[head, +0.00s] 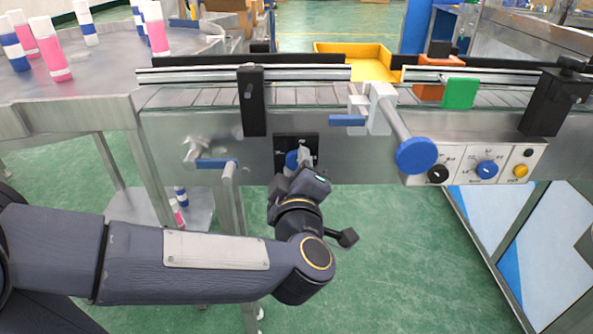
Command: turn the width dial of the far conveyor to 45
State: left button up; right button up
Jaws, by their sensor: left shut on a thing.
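A blue dial (291,160) sits on a black square plate (283,143) on the front side of the conveyor (205,128). My left gripper (301,160) reaches up to it from below and is shut on it. The gripper hides much of the dial, and I cannot read any number or pointer there. My right gripper is not in view.
A control panel (458,179) with black, blue and yellow knobs is at the right. A large blue handwheel (416,156) and a blue-handled lever (217,163) stick out from the conveyor. Pink and blue cans stand on the round table (105,85). A yellow tray (370,70) lies behind.

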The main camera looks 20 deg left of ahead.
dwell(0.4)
pick_arm(q)
jog(key=o, duration=1)
jog(key=shift+c, duration=0.2)
jog(key=p+v, duration=0.1)
jog(key=v, duration=0.7)
jog(key=shift+w, duration=0.1)
